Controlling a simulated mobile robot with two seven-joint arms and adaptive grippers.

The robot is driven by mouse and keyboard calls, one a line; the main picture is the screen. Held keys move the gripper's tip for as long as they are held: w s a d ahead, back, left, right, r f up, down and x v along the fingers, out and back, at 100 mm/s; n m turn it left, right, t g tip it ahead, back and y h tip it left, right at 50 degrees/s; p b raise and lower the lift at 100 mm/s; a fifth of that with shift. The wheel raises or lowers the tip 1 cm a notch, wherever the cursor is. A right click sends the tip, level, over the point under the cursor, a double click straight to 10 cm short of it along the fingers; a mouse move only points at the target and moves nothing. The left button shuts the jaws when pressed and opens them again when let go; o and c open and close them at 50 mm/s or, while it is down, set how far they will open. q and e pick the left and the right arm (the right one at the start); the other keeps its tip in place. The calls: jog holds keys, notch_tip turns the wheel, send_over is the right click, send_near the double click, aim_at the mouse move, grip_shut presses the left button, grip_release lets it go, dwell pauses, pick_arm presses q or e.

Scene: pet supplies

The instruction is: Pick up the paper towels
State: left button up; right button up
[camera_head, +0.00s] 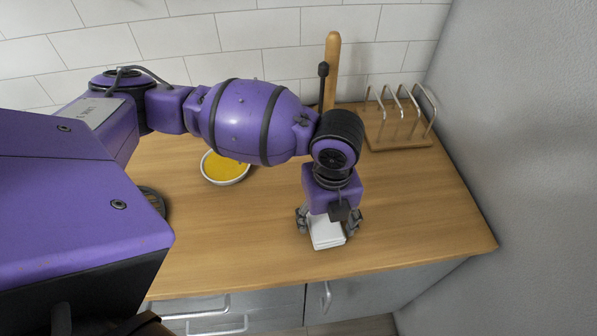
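The paper towels (327,236) are a small white folded stack near the front of the wooden counter, right of the picture's middle. My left gripper (327,229) is directly over them and points down. Its fingers are spread wide, one on the left side of the stack and one on the right. I cannot tell whether the fingers touch the stack. The gripper body hides the back part of the stack. My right gripper is not in view.
A white bowl of yellow food (226,167) is on the counter (240,240) beneath my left arm. A wooden post (332,60) stands behind the arm. A wooden rack with metal loops (398,138) is at the back right, by the grey wall. The counter's front right is clear.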

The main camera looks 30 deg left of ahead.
pick_arm(q)
jog(key=c, duration=0.5)
jog(key=shift+c, duration=0.2)
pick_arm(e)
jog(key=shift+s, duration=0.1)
pick_arm(q)
jog(key=shift+w+r, duration=0.1)
jog(key=shift+r, duration=0.05)
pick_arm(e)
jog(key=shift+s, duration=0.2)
pick_arm(q)
jog(key=shift+r, duration=0.6)
jog(key=s+d+r+p, duration=0.1)
jog(key=s+d+r, duration=0.7)
jog(key=s+r, duration=0.3)
jog(key=shift+s+r+p, duration=0.3)
jog(key=shift+p, duration=0.1)
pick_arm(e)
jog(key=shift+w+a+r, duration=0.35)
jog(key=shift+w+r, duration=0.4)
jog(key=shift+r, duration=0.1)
pick_arm(q)
jog(key=shift+o, duration=0.5)
jog(key=shift+d, duration=0.1)
